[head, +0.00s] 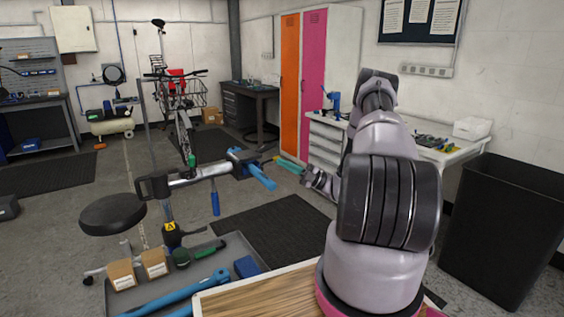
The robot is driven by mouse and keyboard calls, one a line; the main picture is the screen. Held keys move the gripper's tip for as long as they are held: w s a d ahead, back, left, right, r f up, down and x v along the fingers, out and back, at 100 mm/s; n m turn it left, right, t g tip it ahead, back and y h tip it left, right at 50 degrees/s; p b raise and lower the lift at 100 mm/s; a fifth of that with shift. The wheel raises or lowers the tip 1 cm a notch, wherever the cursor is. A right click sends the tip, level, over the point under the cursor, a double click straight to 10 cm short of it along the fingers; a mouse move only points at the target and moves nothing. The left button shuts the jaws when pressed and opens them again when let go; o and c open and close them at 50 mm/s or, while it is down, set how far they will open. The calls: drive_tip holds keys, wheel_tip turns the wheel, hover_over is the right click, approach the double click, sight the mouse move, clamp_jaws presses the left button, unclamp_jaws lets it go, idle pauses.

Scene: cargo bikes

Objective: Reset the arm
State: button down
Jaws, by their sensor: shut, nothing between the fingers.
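My arm rises at the right of the head view from a mount beside a wooden surface (262,297). Its upper links point away from the camera, toward the white drawer bench. My gripper (308,180) shows just left of the arm, small and dark. It appears shut and empty, apart from any object, above the floor and the black mat. Part of my wrist is hidden behind the thick arm link.
A work stand with a blue clamp (250,168) stands left of my gripper. A grey tray (225,243) with boxes and tools is below it. A black bin (510,225) is close on the right. A white bench (325,142) and lockers (302,85) stand behind. A black mat (275,230) lies clear.

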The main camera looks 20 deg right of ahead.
idle(0.3)
drive_tip(key=s+a+r+n+g+h, duration=0.3)
drive_tip(key=s+a+r+n+g, duration=0.35)
drive_tip(key=r+n, duration=0.35)
drive_tip(key=s+a+r+n+g+h, duration=0.4)
drive_tip(key=s+a+r+n+g, duration=0.25)
drive_tip(key=n, duration=0.45)
drive_tip(key=s+d+r+n+t+h, duration=0.2)
drive_tip(key=s+r+n+t+h, duration=0.7)
drive_tip(key=s+r+n, duration=0.6)
drive_tip(key=shift+s+d+r+n+h, duration=0.2)
drive_tip(key=shift+s+n+h, duration=0.8)
drive_tip(key=shift+n, duration=1.8)
drive_tip(key=shift+w, duration=0.15)
